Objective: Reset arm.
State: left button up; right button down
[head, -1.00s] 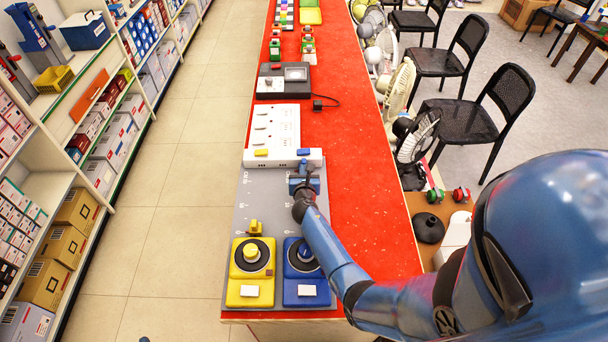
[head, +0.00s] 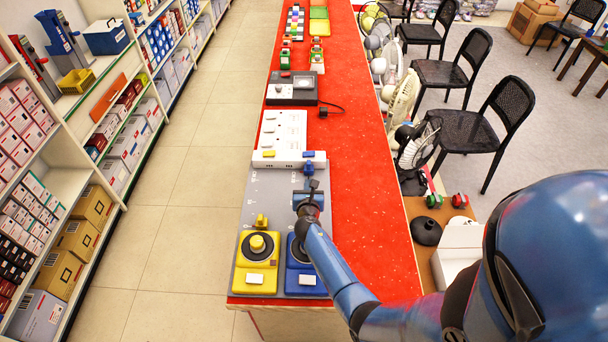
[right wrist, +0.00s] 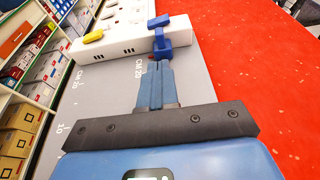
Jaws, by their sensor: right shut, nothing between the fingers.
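My right gripper (head: 309,185) is over the grey board, its fingers pointing away from me toward the white panel. Its blue fingers are shut together with nothing between them, as the right wrist view (right wrist: 155,70) shows. A small blue slider piece (head: 308,168) stands just beyond the fingertips, at the panel's near right end. It also shows in the right wrist view (right wrist: 161,42), and a small gap seems to part it from the fingertips. My left gripper is not in view.
A grey board (head: 262,195) carries a yellow block (head: 256,276) and a blue block (head: 305,283), each with a round dial; my arm partly covers the blue one. Beyond stands a white panel (head: 284,130). The red tabletop (head: 358,180) to the right is clear. Shelves line the left.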

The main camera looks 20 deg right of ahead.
jog(key=shift+s+a, duration=0.15)
jog(key=shift+s, duration=0.2)
jog(key=shift+w+f, duration=0.1)
jog(key=shift+w, duration=0.05)
jog(key=shift+w+m, duration=0.15)
jog(key=shift+m, duration=0.25)
jog(key=shift+w+a+m+y, duration=0.2)
jog(key=shift+a+m+y, duration=0.15)
jog(key=shift+m, duration=0.35)
jog(key=s+a+r+m+t+y+b, duration=0.2)
jog(key=s+a+r+m+t+y, duration=0.35)
jog(key=m, duration=0.85)
jog(key=s+a+r+m+b, duration=0.1)
jog(key=s+m, duration=0.6)
jog(key=s, duration=0.9)
jog(key=s+a+r+m+b, duration=0.1)
jog(key=s+r+m+b, duration=0.2)
jog(key=s, duration=1.2)
jog(key=m+g+b, duration=0.1)
jog(key=m+b, duration=0.1)
jog(key=m, duration=0.2)
jog(key=shift+s+m, duration=0.3)
jog(key=shift+s, duration=0.1)
